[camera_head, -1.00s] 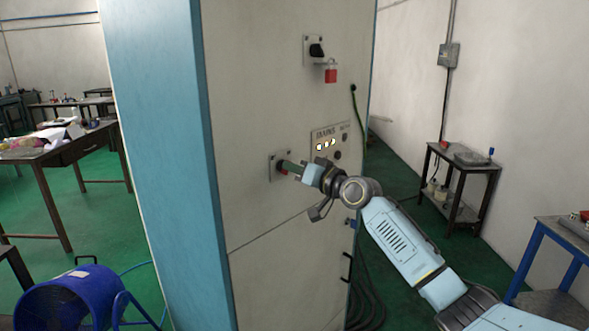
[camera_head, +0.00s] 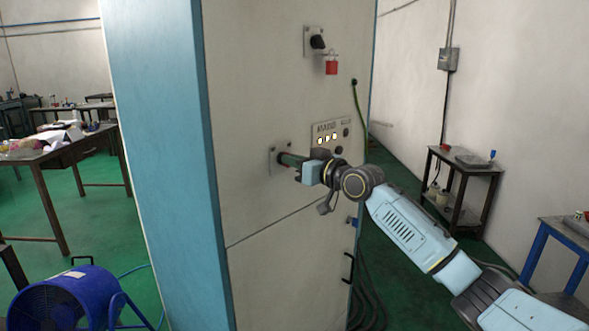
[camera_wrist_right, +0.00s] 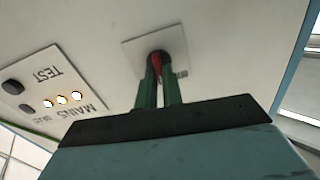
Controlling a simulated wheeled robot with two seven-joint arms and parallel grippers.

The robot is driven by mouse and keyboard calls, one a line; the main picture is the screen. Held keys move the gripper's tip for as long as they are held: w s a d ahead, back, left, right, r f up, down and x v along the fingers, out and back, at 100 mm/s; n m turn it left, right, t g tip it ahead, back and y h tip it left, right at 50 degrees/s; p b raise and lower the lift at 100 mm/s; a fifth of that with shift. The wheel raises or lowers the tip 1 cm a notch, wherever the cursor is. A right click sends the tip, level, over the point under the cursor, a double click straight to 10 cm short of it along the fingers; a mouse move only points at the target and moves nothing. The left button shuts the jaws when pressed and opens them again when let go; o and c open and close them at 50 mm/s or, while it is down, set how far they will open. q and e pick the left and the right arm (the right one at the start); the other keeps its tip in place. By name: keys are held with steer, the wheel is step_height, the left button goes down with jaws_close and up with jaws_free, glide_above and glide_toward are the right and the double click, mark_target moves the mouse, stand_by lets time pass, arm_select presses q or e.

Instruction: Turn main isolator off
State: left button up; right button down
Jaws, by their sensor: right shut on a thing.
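A rotary switch handle, red and dark (camera_wrist_right: 157,66), sits on a square pale plate (camera_head: 275,164) on the cabinet front. I take it for the main isolator; its small label is unreadable. My right gripper (camera_head: 287,159) reaches it from the right, and its green fingers are shut on the handle. In the right wrist view the fingers (camera_wrist_right: 158,80) lie on either side of the handle, hiding much of it, so its exact angle is hard to tell. My left gripper is in neither view.
Above on the cabinet (camera_head: 265,100) is a black switch (camera_head: 317,42) with a red padlock (camera_head: 331,67) hanging below it. A panel marked MAINS and TEST, with lit lamps (camera_wrist_right: 62,99), is beside the gripped handle. A blue fan (camera_head: 70,300) stands on the floor at left.

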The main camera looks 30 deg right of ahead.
steer(key=shift+a+n, duration=0.1)
steer(key=shift+n, duration=3.2)
steer(key=c, duration=1.5)
jaws_free()
steer(key=shift+c, duration=0.2)
steer(key=shift+s, duration=0.1)
